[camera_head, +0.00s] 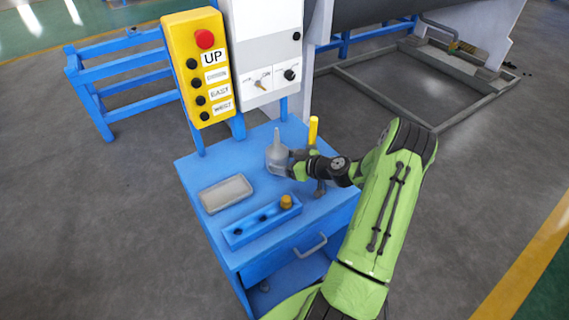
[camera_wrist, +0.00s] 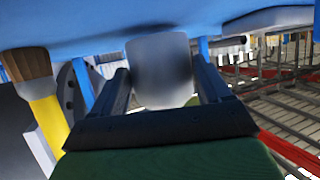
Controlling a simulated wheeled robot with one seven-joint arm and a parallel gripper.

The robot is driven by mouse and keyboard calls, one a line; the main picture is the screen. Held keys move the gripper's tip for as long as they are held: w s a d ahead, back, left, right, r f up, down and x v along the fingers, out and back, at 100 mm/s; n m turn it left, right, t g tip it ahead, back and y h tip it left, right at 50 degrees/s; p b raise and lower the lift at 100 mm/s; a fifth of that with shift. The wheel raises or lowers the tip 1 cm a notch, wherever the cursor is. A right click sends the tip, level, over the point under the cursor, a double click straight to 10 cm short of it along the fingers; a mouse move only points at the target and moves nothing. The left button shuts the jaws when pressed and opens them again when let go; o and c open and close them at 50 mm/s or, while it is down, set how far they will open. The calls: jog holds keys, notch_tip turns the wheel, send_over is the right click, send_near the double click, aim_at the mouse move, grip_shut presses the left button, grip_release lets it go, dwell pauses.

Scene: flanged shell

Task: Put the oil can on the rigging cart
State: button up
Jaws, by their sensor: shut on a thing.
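The oil can (camera_head: 276,153) is grey with a thin upright spout. It is at the back of the blue cabinet top (camera_head: 262,205), upright; I cannot tell whether it rests on the top or is slightly above it. My gripper (camera_head: 290,163) reaches in from the right and is shut on the can's body. In the wrist view, the can (camera_wrist: 162,70) sits blurred between the two fingers of my gripper (camera_wrist: 165,88), with the blue surface across the top of the picture. I cannot pick out a separate rigging cart.
A beige tray (camera_head: 226,193) and a blue holed block (camera_head: 262,222) with a brass-coloured piece (camera_head: 286,201) lie on the cabinet top. A yellow-handled upright object (camera_head: 313,130) stands close behind my gripper. A yellow button panel (camera_head: 199,70) and a white box (camera_head: 264,50) rise behind.

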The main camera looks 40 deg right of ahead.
jog(key=shift+f+b, duration=0.45)
jog(key=shift+f, duration=0.1)
